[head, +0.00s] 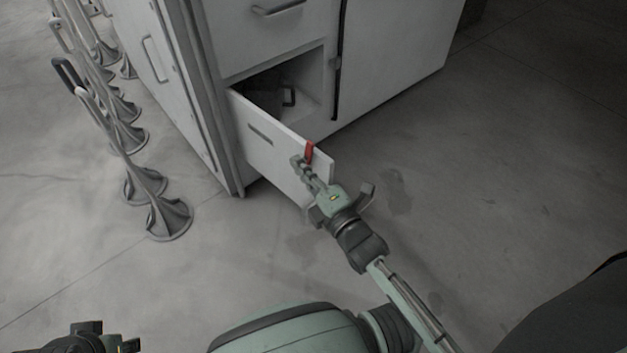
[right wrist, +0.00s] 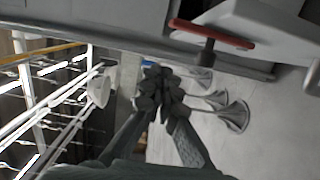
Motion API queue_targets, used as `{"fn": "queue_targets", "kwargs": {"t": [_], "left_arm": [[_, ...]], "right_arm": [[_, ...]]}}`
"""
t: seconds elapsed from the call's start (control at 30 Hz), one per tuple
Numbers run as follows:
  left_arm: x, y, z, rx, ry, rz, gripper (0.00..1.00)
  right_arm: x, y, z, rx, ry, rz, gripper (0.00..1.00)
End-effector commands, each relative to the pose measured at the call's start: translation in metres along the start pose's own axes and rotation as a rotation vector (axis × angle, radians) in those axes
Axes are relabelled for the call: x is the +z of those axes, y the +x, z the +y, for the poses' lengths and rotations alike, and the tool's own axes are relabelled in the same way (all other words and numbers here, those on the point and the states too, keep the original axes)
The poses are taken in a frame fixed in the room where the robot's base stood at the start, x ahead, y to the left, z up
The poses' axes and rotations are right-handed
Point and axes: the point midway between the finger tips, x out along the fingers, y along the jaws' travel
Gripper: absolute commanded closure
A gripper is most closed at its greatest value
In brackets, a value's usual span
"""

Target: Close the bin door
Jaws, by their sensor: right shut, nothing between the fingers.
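The bin door (head: 280,157) is a white panel low on the white cabinet. It stands swung out from the cabinet, leaving a dark opening beside it. A red handle (head: 309,151) sits at its outer end and also shows in the right wrist view (right wrist: 212,33). My right gripper (head: 298,161) is shut and empty, in front of the door's outer end, close to the red handle. I cannot tell whether it touches the door. My left gripper (head: 92,341) shows only partly at the bottom left corner, away from the door; its jaws are unclear.
The white cabinet (head: 395,60) fills the top middle, with a drawer (head: 265,30) above the opening. A dark item (head: 288,96) is inside the opening. Several grey stands with flared bases (head: 170,218) line the floor at left. The floor at right is clear.

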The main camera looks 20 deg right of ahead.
Motion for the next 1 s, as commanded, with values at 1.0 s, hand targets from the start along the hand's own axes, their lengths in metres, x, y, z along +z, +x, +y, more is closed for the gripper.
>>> {"fn": "queue_targets", "kwargs": {"t": [1.0], "left_arm": [[0.0,0.005,0.001,0.0,0.001,-0.003,0.65]], "right_arm": [[0.05,0.021,-0.001,0.0,-0.004,0.02,1.0]]}}
